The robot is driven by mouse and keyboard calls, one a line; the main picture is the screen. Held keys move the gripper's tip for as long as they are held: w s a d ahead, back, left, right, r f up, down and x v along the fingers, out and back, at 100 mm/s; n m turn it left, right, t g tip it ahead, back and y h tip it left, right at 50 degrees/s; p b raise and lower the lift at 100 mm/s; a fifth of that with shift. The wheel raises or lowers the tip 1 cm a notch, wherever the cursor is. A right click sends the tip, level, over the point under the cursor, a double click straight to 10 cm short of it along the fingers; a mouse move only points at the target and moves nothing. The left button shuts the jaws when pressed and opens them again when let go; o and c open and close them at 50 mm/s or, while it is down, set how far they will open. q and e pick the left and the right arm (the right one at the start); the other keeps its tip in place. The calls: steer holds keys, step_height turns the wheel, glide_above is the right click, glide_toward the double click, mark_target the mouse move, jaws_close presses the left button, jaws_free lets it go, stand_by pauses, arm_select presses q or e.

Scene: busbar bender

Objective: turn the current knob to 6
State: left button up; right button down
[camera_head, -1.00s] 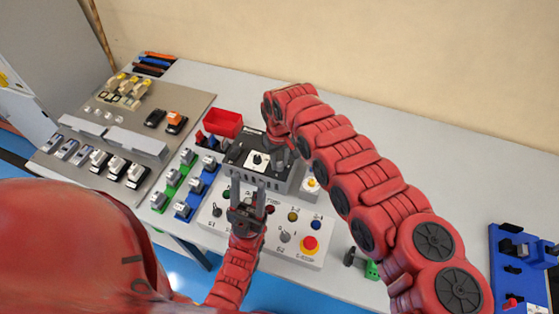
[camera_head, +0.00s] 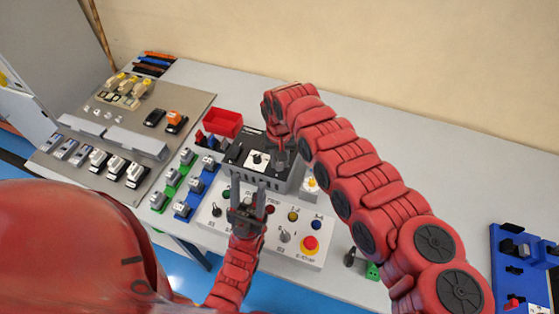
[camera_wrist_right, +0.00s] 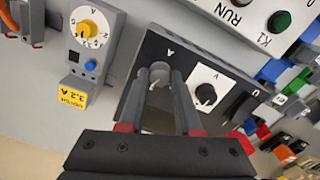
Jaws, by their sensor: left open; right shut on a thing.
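The black power unit (camera_head: 240,152) stands on the bench, and its top face shows a white plate with a black V knob (camera_head: 257,160). In the right wrist view the V knob (camera_wrist_right: 206,94) sits to the right of the fingers. My right gripper (camera_wrist_right: 160,82) is shut on the grey current knob (camera_wrist_right: 158,70), below the letter A. The fingers hide most of that knob and its scale, so I cannot read its setting. In the head view my right gripper (camera_head: 281,152) is at the unit's right part. My left gripper (camera_head: 248,189) is open and empty above the control panel.
The control panel (camera_head: 275,247) with coloured buttons and a red stop button (camera_head: 309,243) lies in front of the unit. A small grey box with a yellow dial (camera_wrist_right: 90,32) stands close beside it. A red bin (camera_head: 222,122) is behind left. The bench is clear at back right.

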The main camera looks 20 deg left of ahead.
steer(key=m, duration=0.3)
steer(key=shift+f+m+b, duration=0.15)
steer(key=shift+m+b, duration=0.5)
steer(key=shift+m, duration=0.35)
steer(key=shift+m+b, duration=0.55)
steer(key=shift+m, duration=0.45)
steer(key=c, duration=0.6)
jaws_free()
